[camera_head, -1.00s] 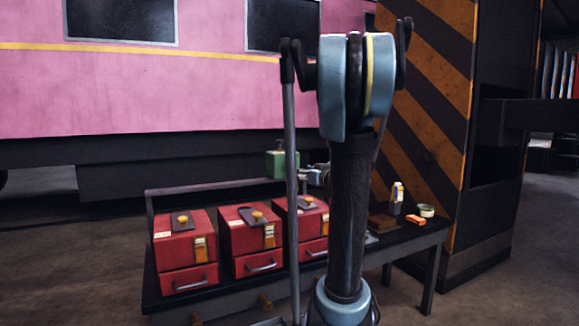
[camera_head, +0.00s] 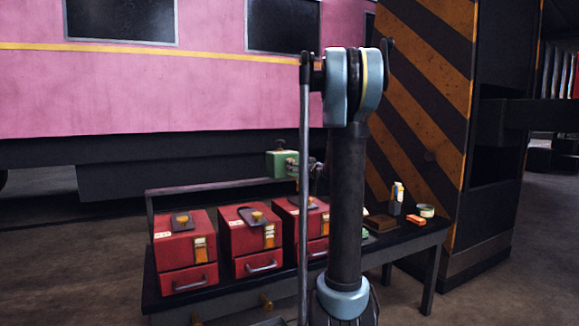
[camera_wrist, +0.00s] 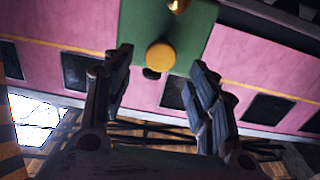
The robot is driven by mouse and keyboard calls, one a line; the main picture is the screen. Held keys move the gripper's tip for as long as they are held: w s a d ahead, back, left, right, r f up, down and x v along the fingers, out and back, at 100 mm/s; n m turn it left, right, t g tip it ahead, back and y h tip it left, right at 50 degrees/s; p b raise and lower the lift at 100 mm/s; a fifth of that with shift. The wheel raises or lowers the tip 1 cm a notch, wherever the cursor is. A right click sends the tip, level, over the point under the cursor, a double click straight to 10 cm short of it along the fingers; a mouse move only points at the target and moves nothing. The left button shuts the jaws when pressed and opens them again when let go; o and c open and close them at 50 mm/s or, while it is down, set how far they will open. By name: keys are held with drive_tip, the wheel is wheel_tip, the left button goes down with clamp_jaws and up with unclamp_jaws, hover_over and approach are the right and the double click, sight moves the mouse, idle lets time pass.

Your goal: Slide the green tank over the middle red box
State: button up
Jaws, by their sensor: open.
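The green tank (camera_head: 282,164) is at the back rail of the bench, behind and above the gap between the middle and right red boxes. In the wrist view the green tank (camera_wrist: 196,35) fills the top middle, with a round yellow knob (camera_wrist: 160,56) facing me. My gripper (camera_wrist: 160,75) is open, its two fingers apart with the knob between their tips in the picture; I cannot tell if they touch anything. In the head view my gripper is mostly hidden behind my arm, just right of the tank. The middle red box (camera_head: 250,238) stands on the bench, a yellow knob on top.
A left red box (camera_head: 186,250) and a right red box (camera_head: 296,215), partly hidden by my arm, flank the middle one. The back rail (camera_head: 210,187) runs behind them. A brown block (camera_head: 380,222), a bottle, an orange item and a tin sit at the bench's right end.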

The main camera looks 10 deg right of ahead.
drive_tip(key=x, duration=0.7)
drive_tip(key=shift+s+f, duration=0.1)
